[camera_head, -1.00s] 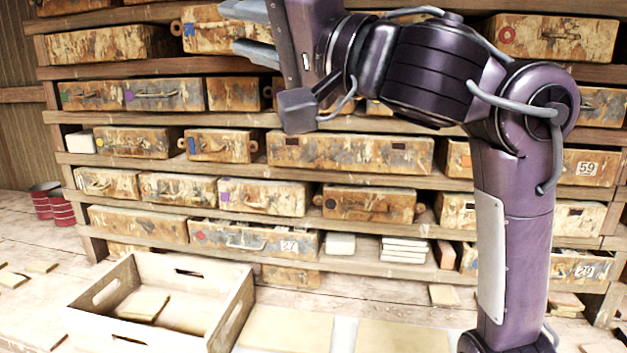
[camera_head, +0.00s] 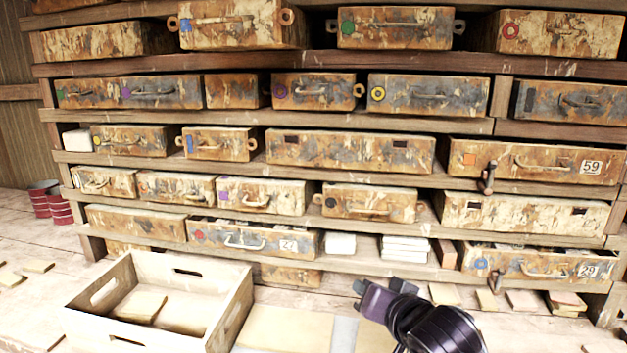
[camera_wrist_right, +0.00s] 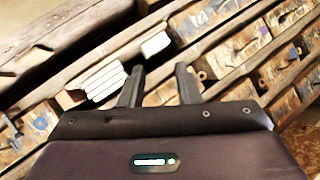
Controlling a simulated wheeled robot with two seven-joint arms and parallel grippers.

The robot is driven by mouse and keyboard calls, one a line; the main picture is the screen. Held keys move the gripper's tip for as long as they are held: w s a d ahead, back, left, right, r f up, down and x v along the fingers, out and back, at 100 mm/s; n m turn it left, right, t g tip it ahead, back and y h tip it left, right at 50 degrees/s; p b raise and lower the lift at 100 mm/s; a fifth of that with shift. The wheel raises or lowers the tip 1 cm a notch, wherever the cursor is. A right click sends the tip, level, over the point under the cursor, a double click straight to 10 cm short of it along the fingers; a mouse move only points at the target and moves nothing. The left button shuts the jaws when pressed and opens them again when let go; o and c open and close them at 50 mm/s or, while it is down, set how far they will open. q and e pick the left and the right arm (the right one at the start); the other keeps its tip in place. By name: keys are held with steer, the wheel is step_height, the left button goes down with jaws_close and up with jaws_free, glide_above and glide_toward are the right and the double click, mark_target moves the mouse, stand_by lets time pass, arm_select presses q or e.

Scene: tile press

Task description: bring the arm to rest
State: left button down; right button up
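My right arm (camera_head: 435,325) shows in the head view only as a dark purple piece at the bottom, right of centre. It is low, in front of the shelf's lower rows. The right gripper (camera_wrist_right: 159,76) shows in the right wrist view with its two dark fingers apart and nothing between them. Behind the fingers are the shelf boards, white tiles and worn drawers, seen tilted. I cannot make out the right fingertips in the head view. My left gripper is not in view.
A wooden crate (camera_head: 243,305) with a tile (camera_head: 143,306) inside stands on the bench at lower left. Shelves of worn drawers (camera_head: 350,151) fill the back. White tiles (camera_head: 404,249) are stacked on a low shelf. Red tins (camera_head: 58,208) stand at far left.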

steer(key=s+d+f+n+g+h, duration=0.25)
steer(key=s+d+f+g, duration=0.25)
steer(key=s+f, duration=0.7)
steer(key=s+d+f+n+g+h, duration=0.1)
steer(key=s+d+f+n+g, duration=0.3)
steer(key=s+f, duration=0.8)
steer(key=s+f+m+g, duration=0.1)
steer(key=s+f+g, duration=0.15)
steer(key=f, duration=2.85)
steer(key=s+d+f, duration=0.2)
steer(key=s+f, duration=0.6)
steer(key=s, duration=0.1)
steer(key=s+d+f, duration=0.1)
steer(key=s+f, duration=0.7)
steer(key=s, duration=0.2)
steer(key=shift+d+f, duration=0.15)
steer(key=shift+d, duration=0.25)
steer(key=shift+s+g, duration=0.15)
steer(key=shift+g, duration=0.1)
